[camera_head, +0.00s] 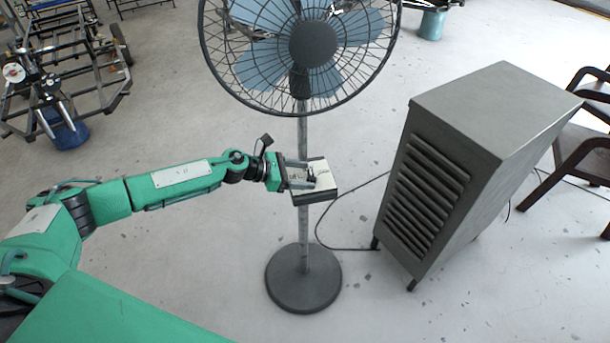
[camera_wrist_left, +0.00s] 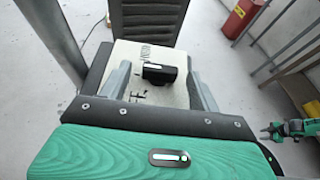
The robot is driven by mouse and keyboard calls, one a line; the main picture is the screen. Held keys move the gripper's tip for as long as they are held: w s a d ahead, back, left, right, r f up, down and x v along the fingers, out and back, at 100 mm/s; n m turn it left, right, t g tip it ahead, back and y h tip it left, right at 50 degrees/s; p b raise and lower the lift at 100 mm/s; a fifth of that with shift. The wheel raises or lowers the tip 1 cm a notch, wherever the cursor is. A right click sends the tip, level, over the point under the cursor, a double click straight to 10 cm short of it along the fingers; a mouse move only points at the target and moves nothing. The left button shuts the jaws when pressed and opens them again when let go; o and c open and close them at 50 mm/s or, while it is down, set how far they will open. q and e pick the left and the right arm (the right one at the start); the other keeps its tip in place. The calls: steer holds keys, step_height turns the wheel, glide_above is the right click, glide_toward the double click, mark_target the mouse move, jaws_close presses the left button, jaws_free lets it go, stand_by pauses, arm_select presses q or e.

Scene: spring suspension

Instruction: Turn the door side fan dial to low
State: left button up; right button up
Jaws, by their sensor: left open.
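The fan (camera_head: 312,45) stands upright on a pole. A pale control box (camera_head: 322,170) with dark sides is fixed partway up the pole. Its dial is a black knob (camera_wrist_left: 160,73) on the cream top face; printed letters beside it are too blurred to read surely. Which mark the dial points at, I cannot tell. My left gripper (camera_head: 300,177) is over the box, its open fingers on either side of the dial (camera_wrist_left: 162,86), with visible gaps. A small green arm end with a dark gripper (camera_wrist_left: 270,132), apparently my right one, shows at the right of the wrist view.
A grey louvred cabinet (camera_head: 450,165) stands right of the fan, with dark chairs (camera_head: 580,140) beyond. A cable (camera_head: 345,210) runs over the floor. The round fan base (camera_head: 303,285) rests on the floor. A metal vehicle frame (camera_head: 70,75) is at upper left.

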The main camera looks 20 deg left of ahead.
arm_select(q)
steer(key=b+v, duration=0.4)
steer(key=v, duration=0.8)
steer(key=shift+a, duration=0.25)
steer(key=shift+s+r, duration=0.15)
